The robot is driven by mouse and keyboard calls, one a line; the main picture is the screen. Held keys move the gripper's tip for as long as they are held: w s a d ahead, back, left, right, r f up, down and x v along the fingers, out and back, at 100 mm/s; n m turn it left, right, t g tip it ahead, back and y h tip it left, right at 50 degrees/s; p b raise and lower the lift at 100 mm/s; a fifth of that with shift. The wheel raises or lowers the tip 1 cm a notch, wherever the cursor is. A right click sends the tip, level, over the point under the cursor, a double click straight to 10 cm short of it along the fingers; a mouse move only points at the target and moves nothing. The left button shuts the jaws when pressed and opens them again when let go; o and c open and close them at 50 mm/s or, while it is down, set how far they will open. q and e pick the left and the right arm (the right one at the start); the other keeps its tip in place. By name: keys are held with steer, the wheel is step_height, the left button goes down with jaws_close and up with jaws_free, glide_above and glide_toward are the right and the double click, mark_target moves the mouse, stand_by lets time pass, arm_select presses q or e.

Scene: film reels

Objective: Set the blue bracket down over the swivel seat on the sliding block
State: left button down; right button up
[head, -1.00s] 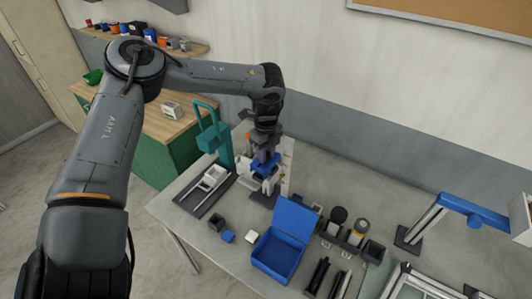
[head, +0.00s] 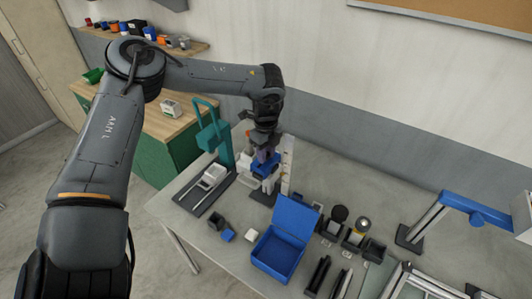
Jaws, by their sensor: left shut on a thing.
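My left gripper (head: 264,153) comes down from above and is shut on the blue bracket (head: 264,167). The bracket is at a white upright fixture (head: 287,160) on a dark base near the back of the grey table. The sliding block seems to be part of this fixture, with a pale part (head: 254,182) just under the bracket. The swivel seat is hidden or too small to make out. I cannot tell whether the bracket touches what is below it. My right gripper is not in view.
A teal press-like stand (head: 213,135) is left of the fixture, beside a dark tray (head: 209,190). An open blue box (head: 280,254) stands in front, with small blocks to its left. Dark holders (head: 352,238) are to the right. A blue-armed frame (head: 470,208) stands far right.

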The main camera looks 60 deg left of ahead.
arm_select(q)
steer(key=shift+f+b, duration=0.35)
steer(key=shift+f, duration=0.05)
steer(key=c, duration=0.8)
jaws_free()
steer(key=shift+o, duration=0.2)
steer(key=shift+r, duration=0.1)
